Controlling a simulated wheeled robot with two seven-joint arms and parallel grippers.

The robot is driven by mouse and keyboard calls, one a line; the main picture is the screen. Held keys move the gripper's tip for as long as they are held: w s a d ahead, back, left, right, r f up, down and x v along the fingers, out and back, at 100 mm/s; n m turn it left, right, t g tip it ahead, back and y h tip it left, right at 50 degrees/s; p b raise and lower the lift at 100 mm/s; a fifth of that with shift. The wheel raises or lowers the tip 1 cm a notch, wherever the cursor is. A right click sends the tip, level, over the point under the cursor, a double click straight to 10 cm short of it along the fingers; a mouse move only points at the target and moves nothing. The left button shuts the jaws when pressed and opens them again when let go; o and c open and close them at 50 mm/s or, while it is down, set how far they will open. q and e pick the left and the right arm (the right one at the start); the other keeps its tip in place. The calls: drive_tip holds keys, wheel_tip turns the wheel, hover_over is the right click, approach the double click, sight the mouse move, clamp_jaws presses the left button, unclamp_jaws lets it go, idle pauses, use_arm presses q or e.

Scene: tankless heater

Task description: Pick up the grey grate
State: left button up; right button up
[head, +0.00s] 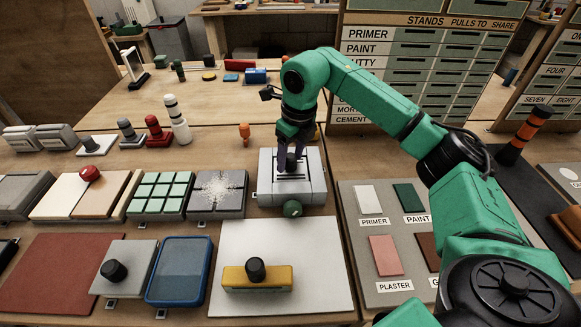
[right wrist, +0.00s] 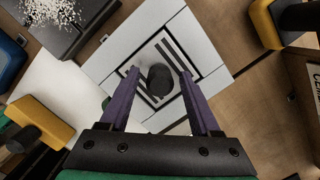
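The grey grate (right wrist: 166,54) is a small square plate with dark slots and a round dark knob (right wrist: 160,79) on top. It lies in the middle of a pale grey box (right wrist: 118,68), seen from above in the right wrist view. My left gripper is not in view.
A speckled grey block (head: 217,192) and a green-tiled board (head: 160,192) stand left of the box. A white board with a yellow block (head: 257,279) lies in front. A labelled sample panel (head: 384,205) is at right. An orange piece (head: 244,131) stands behind.

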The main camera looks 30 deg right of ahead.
clamp_jaws()
